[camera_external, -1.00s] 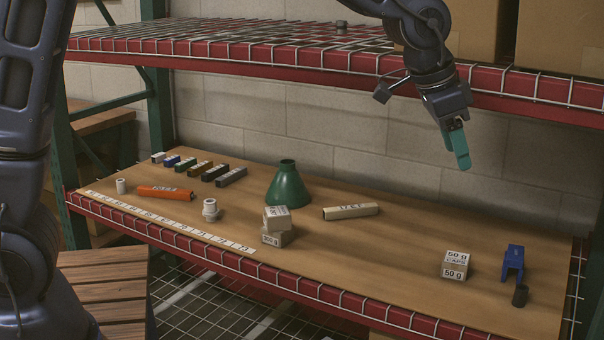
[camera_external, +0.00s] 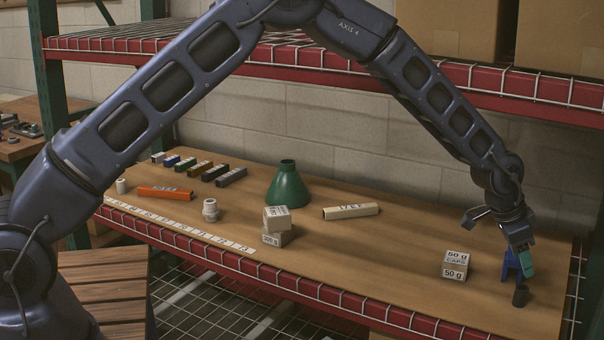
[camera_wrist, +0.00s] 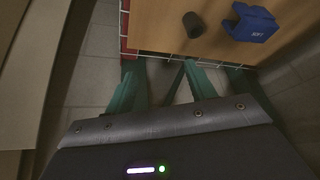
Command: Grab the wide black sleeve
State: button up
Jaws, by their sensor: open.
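The black sleeve (camera_external: 520,297) is a short dark cylinder standing upright near the right end of the wooden shelf board, close to its front edge. It also shows at the top of the wrist view (camera_wrist: 193,25), apart from the fingers. My gripper (camera_external: 527,265) has teal fingers that point downward, just above the sleeve in the external view. It is open and empty. I cannot tell its exact height over the board.
A blue bracket (camera_wrist: 252,23) stands beside the sleeve, partly hidden behind my gripper in the external view. A green cone shade (camera_external: 287,186) stands farther left. The red upper shelf beam (camera_external: 440,84) crosses above.

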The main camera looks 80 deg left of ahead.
jog(key=n+t, duration=0.1)
send_near(522, 288)
jog(key=x, duration=0.4)
jog(key=shift+x, duration=3.35)
jog(key=shift+a, duration=0.1)
jog(key=c, duration=1)
jog(key=shift+r, duration=0.1)
jog(key=shift+c, duration=0.2)
